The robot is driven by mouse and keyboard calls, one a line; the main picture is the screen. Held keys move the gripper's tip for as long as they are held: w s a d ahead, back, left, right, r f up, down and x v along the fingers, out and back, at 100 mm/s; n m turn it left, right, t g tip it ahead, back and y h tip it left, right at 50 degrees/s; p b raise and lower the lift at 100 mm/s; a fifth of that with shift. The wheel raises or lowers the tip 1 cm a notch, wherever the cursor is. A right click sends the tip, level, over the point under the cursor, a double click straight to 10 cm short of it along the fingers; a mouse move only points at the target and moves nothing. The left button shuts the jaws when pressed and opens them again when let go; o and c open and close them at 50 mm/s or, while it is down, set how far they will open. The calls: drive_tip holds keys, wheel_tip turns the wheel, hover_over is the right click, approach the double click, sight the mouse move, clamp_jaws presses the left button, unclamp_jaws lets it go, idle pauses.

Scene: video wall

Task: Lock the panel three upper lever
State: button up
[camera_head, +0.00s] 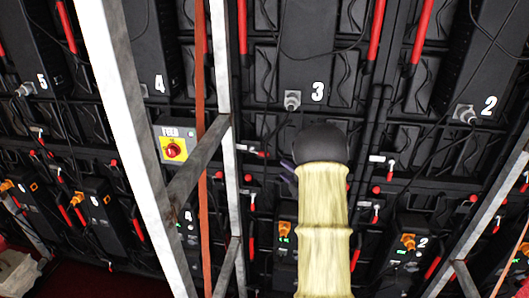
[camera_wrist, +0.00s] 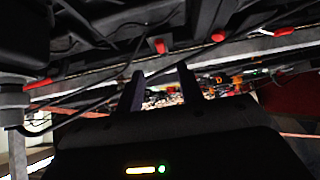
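Panel three is a dark panel marked with a white "3" (camera_head: 317,92) at the upper middle of the head view. Long red levers stand upright beside it, one on the left (camera_head: 243,25) and one on the right (camera_head: 375,32). A small red lever (camera_head: 263,154) sits lower, left of my arm. I cannot tell which one is the upper lever. My gripper is mostly hidden behind my black wrist in the head view. In the wrist view my gripper (camera_wrist: 160,85) shows two dark fingers apart, with nothing between them. Red handle ends (camera_wrist: 160,46) and (camera_wrist: 218,36) lie beyond the fingers.
Grey metal struts (camera_head: 135,130) and an orange-red pole (camera_head: 201,120) stand at the left. A yellow box with a red knob (camera_head: 173,149) is behind them. Another strut (camera_head: 490,215) crosses at the right. Black cables hang across the panels. A smaller panel marked "2" (camera_head: 423,242) is at lower right.

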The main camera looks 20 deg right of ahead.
sight(266, 155)
drive_tip(key=w+p, duration=0.1)
drive_tip(key=w, duration=0.3)
drive_tip(key=w+a+p, duration=0.1)
drive_tip(key=w, duration=0.3)
drive_tip(key=w+a+p, duration=0.1)
drive_tip(key=w+p, duration=0.1)
drive_tip(key=w, duration=0.2)
drive_tip(key=shift+w+a, duration=0.25)
clamp_jaws()
